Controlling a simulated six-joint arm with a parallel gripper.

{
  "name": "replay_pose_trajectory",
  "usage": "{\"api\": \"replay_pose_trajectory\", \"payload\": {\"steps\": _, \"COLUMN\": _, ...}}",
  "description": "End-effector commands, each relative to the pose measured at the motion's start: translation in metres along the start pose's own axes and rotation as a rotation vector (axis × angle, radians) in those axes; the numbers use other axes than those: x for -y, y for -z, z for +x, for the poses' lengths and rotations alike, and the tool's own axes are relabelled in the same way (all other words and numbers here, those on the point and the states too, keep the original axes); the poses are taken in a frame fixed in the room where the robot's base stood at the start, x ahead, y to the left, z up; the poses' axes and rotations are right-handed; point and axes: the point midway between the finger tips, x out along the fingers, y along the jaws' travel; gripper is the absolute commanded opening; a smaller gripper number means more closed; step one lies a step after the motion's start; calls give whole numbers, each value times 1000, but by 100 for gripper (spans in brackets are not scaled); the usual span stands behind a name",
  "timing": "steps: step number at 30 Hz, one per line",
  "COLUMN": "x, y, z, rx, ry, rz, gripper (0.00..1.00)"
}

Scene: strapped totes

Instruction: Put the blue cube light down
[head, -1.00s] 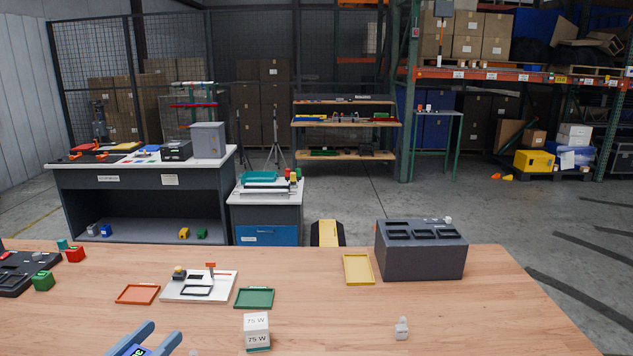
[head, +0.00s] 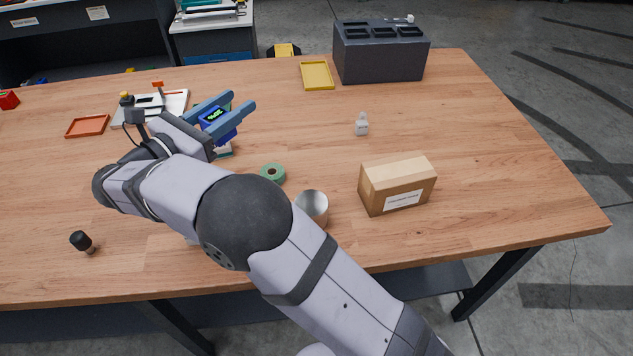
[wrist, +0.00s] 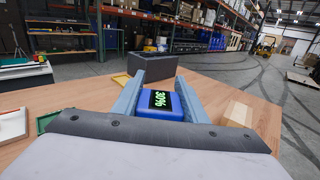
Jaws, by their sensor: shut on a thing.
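The blue cube light (head: 217,122) has a dark display with green digits on one face. It also shows in the wrist view (wrist: 160,105), where the display reads 30%. My gripper (head: 241,100) is shut on it, with one blue-grey finger along each side. Just below it in the head view, a white and teal block (head: 224,151) shows, mostly hidden by the gripper and light. I cannot tell whether the light touches that block or is above it.
A white fixture board (head: 175,104) and an orange tray (head: 88,126) lie left. A yellow tray (head: 317,76) and a dark slotted box (head: 378,52) stand at the back. A green tape roll (head: 272,173), metal cup (head: 312,206) and cardboard box (head: 397,184) are nearer.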

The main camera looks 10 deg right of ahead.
Motion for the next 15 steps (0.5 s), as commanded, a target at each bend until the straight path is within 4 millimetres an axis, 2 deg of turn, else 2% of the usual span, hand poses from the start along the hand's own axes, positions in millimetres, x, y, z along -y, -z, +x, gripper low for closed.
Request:
{"api": "replay_pose_trajectory", "payload": {"steps": 1, "x": 11, "y": 13, "z": 25, "rx": 2, "ry": 50, "rz": 2, "gripper": 10}}
{"api": "replay_pose_trajectory", "payload": {"steps": 6, "x": 49, "y": 33, "z": 92, "rx": 3, "ry": 193, "rz": 0, "gripper": 10}}
{"api": "replay_pose_trajectory", "payload": {"steps": 10, "x": 79, "y": 45, "z": 132, "rx": 3, "ry": 284, "rz": -2, "gripper": 10}}
{"api": "replay_pose_trajectory", "payload": {"steps": 15, "x": 109, "y": 55, "z": 164, "rx": 4, "ry": 367, "rz": -6, "gripper": 10}}
